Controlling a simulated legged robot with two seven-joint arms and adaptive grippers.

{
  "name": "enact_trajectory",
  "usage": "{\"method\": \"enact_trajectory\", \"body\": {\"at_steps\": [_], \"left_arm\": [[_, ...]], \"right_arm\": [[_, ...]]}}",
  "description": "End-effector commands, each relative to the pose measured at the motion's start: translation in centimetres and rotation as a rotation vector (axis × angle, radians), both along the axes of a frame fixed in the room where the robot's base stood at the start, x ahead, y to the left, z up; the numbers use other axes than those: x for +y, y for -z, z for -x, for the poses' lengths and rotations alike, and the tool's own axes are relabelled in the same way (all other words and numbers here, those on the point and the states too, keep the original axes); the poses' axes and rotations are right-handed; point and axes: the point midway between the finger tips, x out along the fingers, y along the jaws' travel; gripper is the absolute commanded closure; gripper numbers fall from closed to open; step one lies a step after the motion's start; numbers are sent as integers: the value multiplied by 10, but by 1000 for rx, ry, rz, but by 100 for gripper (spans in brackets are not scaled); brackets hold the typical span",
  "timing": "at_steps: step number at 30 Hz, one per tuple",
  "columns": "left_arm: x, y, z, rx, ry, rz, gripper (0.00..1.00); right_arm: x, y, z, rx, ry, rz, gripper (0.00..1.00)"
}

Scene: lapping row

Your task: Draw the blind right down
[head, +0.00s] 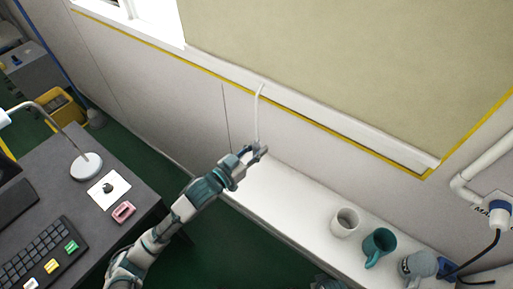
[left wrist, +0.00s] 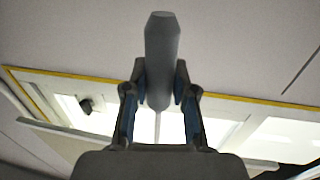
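The beige blind (head: 330,50) covers most of the window in the head view, and its lower edge lies close to the pale sill (head: 330,122). A thin white cord (head: 258,108) hangs from near this edge in a slight curve to my left gripper (head: 258,151). In the left wrist view my left gripper (left wrist: 160,85) has its two fingers against both sides of a grey pull handle (left wrist: 161,50). The handle hides part of the cord behind it. A small teal and grey piece, perhaps my right gripper (head: 326,283), shows at the bottom edge; its fingers cannot be made out.
A white ledge (head: 290,190) runs under the window, with a white mug (head: 344,222), a teal mug (head: 379,246) and a grey mug (head: 418,266) at its right. A dark desk (head: 85,215) with a lamp (head: 86,166) and keyboard (head: 38,255) stands left. A pipe and plug are at far right.

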Motion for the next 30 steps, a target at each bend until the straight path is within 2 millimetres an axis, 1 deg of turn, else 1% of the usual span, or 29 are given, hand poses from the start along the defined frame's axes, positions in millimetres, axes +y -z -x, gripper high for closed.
{"method": "enact_trajectory", "body": {"at_steps": [1,2,3,11,14,17,24,27,30], "left_arm": [[1,0,-1,1,-2,-1,60],[0,0,0,1,-1,-1,52],[0,0,0,0,-1,0,48],[1,-1,0,-1,-1,0,48],[5,0,4,-1,-2,-1,48],[15,1,14,1,-2,-1,48],[54,2,52,2,-3,-4,48],[67,2,66,2,0,-4,48],[77,2,75,1,-3,-3,48]], "right_arm": [[0,0,0,0,0,0,100],[0,0,0,0,0,0,100],[0,0,0,0,0,0,100],[0,1,0,0,0,-1,100],[1,0,1,-1,0,-1,100],[0,0,1,-1,0,-1,100],[0,0,1,-1,0,-1,100],[0,0,1,-1,0,-1,100],[0,0,1,-1,0,-1,100]]}}
